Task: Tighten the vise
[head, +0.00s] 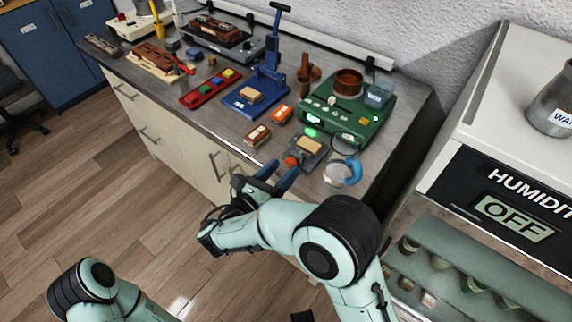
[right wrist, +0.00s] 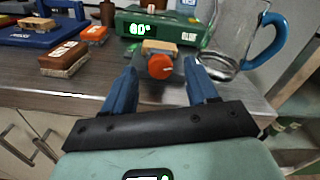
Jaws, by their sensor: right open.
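The grey vise (head: 313,158) sits near the front right edge of the workbench, with a tan wooden block (head: 309,146) at its top. Its round orange knob (head: 291,161) faces the front edge. In the right wrist view the knob (right wrist: 160,66) shows in front of the wooden block (right wrist: 158,47). My right gripper (head: 279,176) is open, just in front of the knob. In the right wrist view its blue fingers (right wrist: 162,85) stand either side of the knob in the picture; I cannot tell whether they touch it. My left gripper is out of view.
A glass mug with a blue handle (head: 338,174) stands right of the vise. Behind is a green device (head: 350,120) with a lit display. An orange box (head: 282,113), a brown-and-white block (head: 257,135) and a blue press (head: 262,84) stand to the left.

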